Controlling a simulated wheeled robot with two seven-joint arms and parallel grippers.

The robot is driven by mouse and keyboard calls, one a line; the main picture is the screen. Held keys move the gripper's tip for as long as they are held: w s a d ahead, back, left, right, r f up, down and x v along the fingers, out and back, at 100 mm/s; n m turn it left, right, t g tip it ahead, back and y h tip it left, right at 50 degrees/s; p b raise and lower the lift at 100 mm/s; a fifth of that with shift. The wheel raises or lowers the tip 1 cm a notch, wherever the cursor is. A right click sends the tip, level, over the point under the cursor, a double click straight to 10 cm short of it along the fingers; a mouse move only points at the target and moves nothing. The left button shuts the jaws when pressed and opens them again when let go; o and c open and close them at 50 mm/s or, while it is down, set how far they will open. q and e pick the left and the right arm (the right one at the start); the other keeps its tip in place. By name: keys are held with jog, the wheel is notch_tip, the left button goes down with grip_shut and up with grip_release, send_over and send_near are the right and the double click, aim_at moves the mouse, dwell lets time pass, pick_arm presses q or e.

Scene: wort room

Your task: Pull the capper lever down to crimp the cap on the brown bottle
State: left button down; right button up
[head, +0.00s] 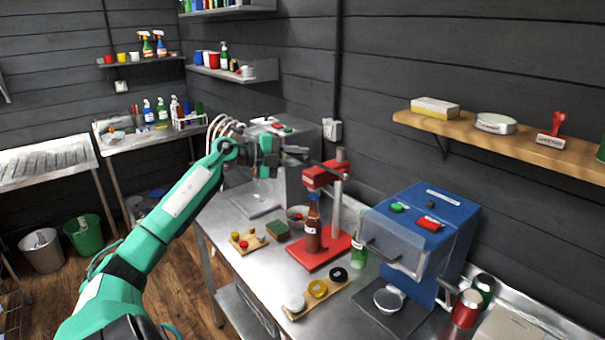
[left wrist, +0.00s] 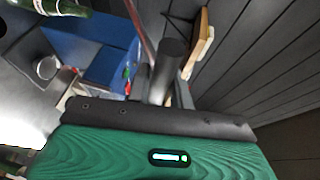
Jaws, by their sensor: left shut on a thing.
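The brown bottle (head: 313,228) stands upright on the red base of the capper (head: 325,252), under its red head (head: 321,177). A cap on the bottle is too small to make out. The capper's lever (head: 318,163) sticks out to the left, raised above the bottle. My left gripper (head: 284,157) is at the lever's outer end, shut on it. In the left wrist view the lever's dark round grip (left wrist: 173,58) shows at the jaws. My right gripper is not in view.
A blue machine (head: 428,225) with a clear guard stands right of the capper. A wooden board with lids (head: 317,290) lies in front, and a small tray (head: 248,240) and green sponge (head: 278,229) lie left. A green bottle (head: 360,250) stands close to the base. A wall shelf (head: 500,140) is at right.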

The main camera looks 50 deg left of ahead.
pick_arm(q)
jog(key=shift+w+a+r, duration=0.1)
jog(key=shift+w+r, duration=0.35)
jog(key=shift+r, duration=0.4)
jog(key=shift+w+r, duration=0.1)
jog(key=shift+r, duration=0.05)
jog(key=shift+a+r+p, duration=0.2)
jog(key=shift+r+p, duration=0.1)
jog(key=shift+r, duration=0.15)
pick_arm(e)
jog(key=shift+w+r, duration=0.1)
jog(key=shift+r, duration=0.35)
pick_arm(q)
jog(key=c, duration=1.3)
grip_release()
jog(key=shift+d, duration=0.15)
jog(key=shift+w+f, duration=0.1)
jog(key=shift+f, duration=0.2)
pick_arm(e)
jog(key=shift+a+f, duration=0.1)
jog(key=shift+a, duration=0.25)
